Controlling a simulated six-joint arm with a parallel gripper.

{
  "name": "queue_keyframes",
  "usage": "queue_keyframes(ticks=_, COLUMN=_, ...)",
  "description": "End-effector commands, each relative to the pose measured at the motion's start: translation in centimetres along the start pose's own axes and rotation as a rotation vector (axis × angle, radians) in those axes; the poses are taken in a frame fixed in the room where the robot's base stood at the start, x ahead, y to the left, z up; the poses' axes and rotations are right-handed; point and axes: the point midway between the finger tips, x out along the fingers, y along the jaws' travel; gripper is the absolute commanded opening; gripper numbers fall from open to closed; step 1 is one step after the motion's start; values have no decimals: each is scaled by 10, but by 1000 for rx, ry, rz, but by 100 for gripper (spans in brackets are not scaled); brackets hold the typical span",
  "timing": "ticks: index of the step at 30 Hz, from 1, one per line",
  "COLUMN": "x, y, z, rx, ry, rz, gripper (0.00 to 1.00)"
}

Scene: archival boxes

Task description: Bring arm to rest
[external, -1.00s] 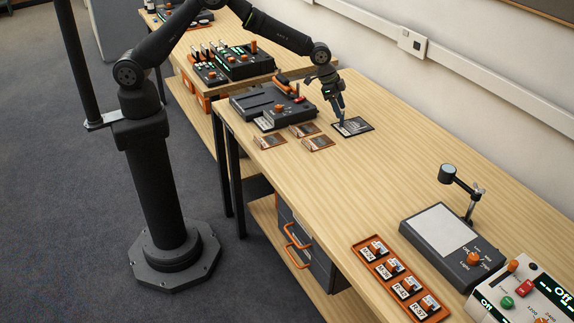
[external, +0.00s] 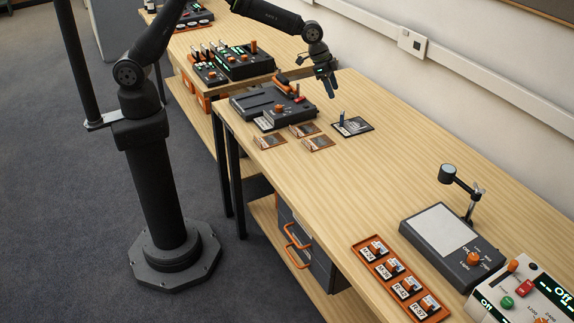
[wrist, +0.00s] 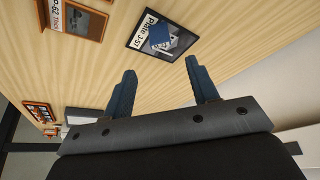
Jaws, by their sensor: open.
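My gripper (external: 331,86) is raised above the wooden bench, near the back edge by the wall. In the wrist view my gripper (wrist: 160,88) shows two blue fingers spread apart with nothing between them. Below it a black-framed plate (external: 357,126) lies on the bench, and a small blue piece (external: 342,119) stands upright on it. In the wrist view the plate (wrist: 139,42) has a white label reading "Plate", and the blue piece (wrist: 172,42) sits on it, apart from the fingers.
Several orange-framed cards (external: 270,141) lie left of the plate, beside a dark device (external: 268,102). An orange tray (external: 367,246) of labelled items, a grey lamp unit (external: 440,240) and a control panel (external: 528,290) stand at the front right. The bench middle is clear.

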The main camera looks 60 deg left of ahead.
Motion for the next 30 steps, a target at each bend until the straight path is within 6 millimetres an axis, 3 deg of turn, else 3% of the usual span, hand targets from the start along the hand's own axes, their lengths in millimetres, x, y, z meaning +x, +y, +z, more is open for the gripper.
queue_keyframes(ticks=5, x=21, y=0, z=1, rx=0, ry=-3, rz=1, gripper=54)
queue_keyframes(ticks=23, x=125, y=1, z=3, rx=0, ry=-3, rz=1, gripper=54)
queue_keyframes(ticks=24, x=113, y=0, z=-3, rx=1, ry=3, rz=0, gripper=54)
queue_keyframes(ticks=30, x=96, y=0, z=-9, rx=1, ry=1, rz=0, gripper=54)
